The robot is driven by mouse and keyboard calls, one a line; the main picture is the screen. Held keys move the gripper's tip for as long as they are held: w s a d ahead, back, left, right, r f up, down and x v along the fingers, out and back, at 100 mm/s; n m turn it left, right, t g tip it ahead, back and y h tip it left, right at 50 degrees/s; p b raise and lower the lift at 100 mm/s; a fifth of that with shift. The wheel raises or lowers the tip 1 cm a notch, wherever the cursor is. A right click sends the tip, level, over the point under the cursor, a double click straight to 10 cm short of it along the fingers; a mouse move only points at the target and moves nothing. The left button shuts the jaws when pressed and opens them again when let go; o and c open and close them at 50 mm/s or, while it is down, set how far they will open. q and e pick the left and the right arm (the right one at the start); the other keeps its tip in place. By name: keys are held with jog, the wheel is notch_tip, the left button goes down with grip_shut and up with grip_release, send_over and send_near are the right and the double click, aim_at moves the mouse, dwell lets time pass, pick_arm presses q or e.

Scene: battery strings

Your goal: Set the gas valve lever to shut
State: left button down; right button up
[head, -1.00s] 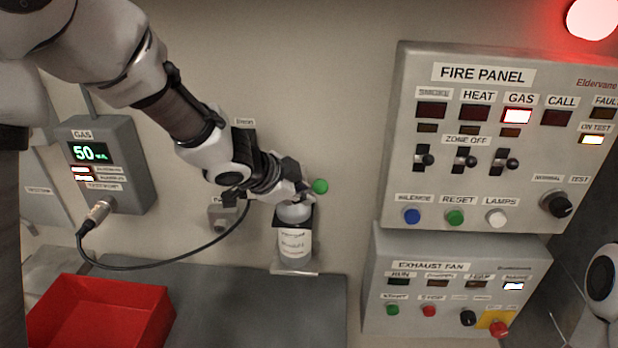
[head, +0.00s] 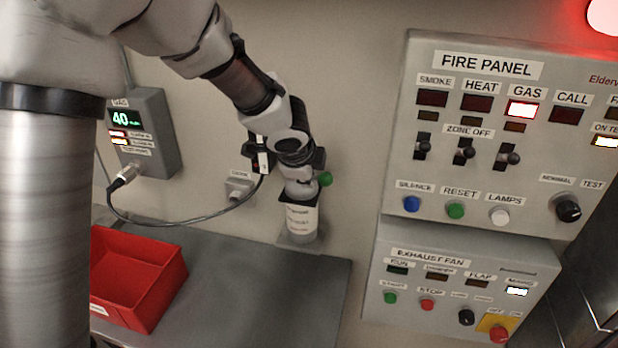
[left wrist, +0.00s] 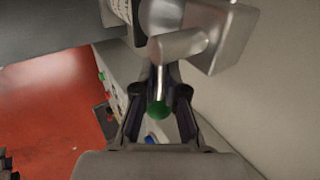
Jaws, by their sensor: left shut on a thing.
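The gas bottle (head: 302,219) is white with a grey valve on top and stands upright on a small wall bracket. Its lever ends in a green ball (head: 325,179), which sticks out to the right of the valve in the head view. My left gripper (head: 301,165) is at the valve, its fingers partly hidden by my wrist. In the left wrist view the silver lever rod and green ball (left wrist: 158,109) lie between the two dark fingers (left wrist: 160,98), shut on the lever. My right gripper is out of view.
A red bin (head: 160,289) stands on the grey bench (head: 250,300). The fire panel (head: 395,150) with its GAS lamp lit and the exhaust fan panel (head: 450,285) are at right.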

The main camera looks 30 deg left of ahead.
pick_arm(q)
jog(key=shift+s+f, duration=0.1)
jog(key=shift+f, duration=0.1)
jog(key=c, duration=1.2)
grip_release()
jog(key=shift+w, duration=0.2)
jog(key=v, duration=0.7)
jog(key=shift+s+d+r, duration=0.1)
jog(key=shift+d+r, duration=0.05)
jog(key=shift+r, duration=0.05)
